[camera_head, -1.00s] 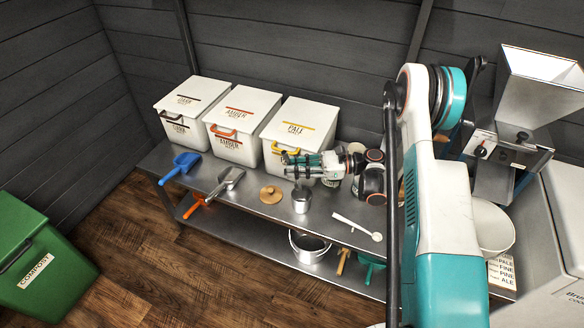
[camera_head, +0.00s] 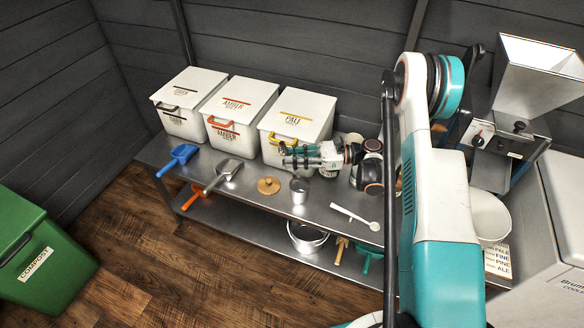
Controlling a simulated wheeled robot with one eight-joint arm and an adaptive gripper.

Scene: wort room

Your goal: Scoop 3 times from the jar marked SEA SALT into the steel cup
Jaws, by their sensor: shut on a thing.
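The steel cup (camera_head: 299,190) stands upright on the bench, right of a round wooden lid (camera_head: 268,185). My gripper (camera_head: 286,157) points left, just behind and above the cup, in front of the PALE bin. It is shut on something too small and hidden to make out. A pale jar-like shape (camera_head: 327,173) shows partly under my wrist; its label is unreadable. No SEA SALT marking can be read anywhere. A white long-handled spoon (camera_head: 355,215) lies on the bench right of the cup. The cup's contents cannot be seen.
White bins marked DARK (camera_head: 187,104), AMBER (camera_head: 238,116) and PALE (camera_head: 296,125) line the back. A blue scoop (camera_head: 178,160) and a metal scoop (camera_head: 224,173) lie at the left. A pot (camera_head: 306,238) sits on the lower shelf. The mill (camera_head: 508,140) stands right.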

